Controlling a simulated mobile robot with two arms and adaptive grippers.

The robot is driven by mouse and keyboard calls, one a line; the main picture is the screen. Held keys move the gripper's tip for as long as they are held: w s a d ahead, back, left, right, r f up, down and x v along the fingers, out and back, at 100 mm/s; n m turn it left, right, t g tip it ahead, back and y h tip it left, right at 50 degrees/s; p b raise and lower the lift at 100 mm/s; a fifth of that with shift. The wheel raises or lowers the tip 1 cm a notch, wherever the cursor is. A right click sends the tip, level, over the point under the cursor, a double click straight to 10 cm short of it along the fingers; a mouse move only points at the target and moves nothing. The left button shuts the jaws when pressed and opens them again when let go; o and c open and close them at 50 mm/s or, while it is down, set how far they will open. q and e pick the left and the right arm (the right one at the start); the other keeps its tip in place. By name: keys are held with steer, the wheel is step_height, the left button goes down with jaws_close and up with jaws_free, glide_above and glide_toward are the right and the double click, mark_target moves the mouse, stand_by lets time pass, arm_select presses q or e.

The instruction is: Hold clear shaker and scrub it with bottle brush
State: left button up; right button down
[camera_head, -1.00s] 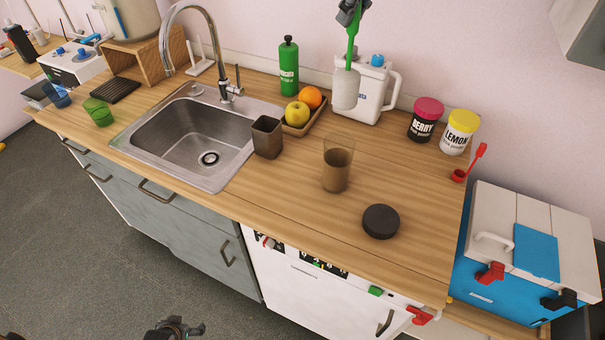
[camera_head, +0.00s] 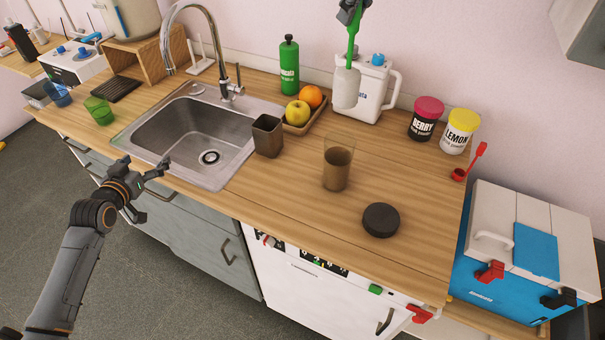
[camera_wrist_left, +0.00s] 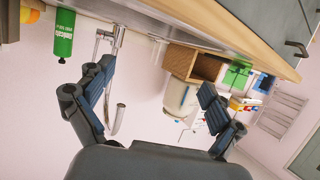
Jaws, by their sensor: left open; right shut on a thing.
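The clear shaker (camera_head: 338,165) stands upright on the wooden counter in the head view, with a brownish tint in its lower part. The bottle brush (camera_head: 347,88) has a green handle and a pale head that hangs down, above the counter behind the shaker. My right gripper (camera_head: 350,12) is shut on its handle at the top edge, partly cut off. My left gripper (camera_head: 150,187) is open and empty at the counter's front edge by the sink, well left of the shaker. In the left wrist view its spread fingers (camera_wrist_left: 155,100) have nothing between them.
A black round lid (camera_head: 381,220) lies right of the shaker. A dark square cup (camera_head: 267,136) and a fruit tray (camera_head: 303,127) stand between sink (camera_head: 165,140) and shaker. A white jug (camera_head: 367,92) stands behind. The counter just in front of the shaker is clear.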

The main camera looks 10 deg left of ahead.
mark_target(348, 139)
arm_select(q)
steer(key=d+m+h, duration=0.1)
steer(key=d+h, duration=0.1)
steer(key=d, duration=0.5)
steer(key=w+d+r+m+h, duration=0.1)
steer(key=d, duration=0.6)
steer(key=d+m+h, duration=0.2)
steer(key=d, duration=0.5)
steer(key=shift+w+r+t+h, duration=0.2)
steer(key=shift+w+t+h, duration=0.1)
steer(key=shift+w+t, duration=0.1)
steer(key=s+d+r+m+h, duration=0.2)
steer(key=s+d+h, duration=0.1)
steer(key=d, duration=0.7)
steer(key=s+d+r+m+h, duration=0.2)
steer(key=s+d+r+h, duration=0.1)
steer(key=d, duration=0.7)
steer(key=x, duration=1.2)
steer(key=shift+f, duration=0.25)
steer(key=shift+c, duration=0.3)
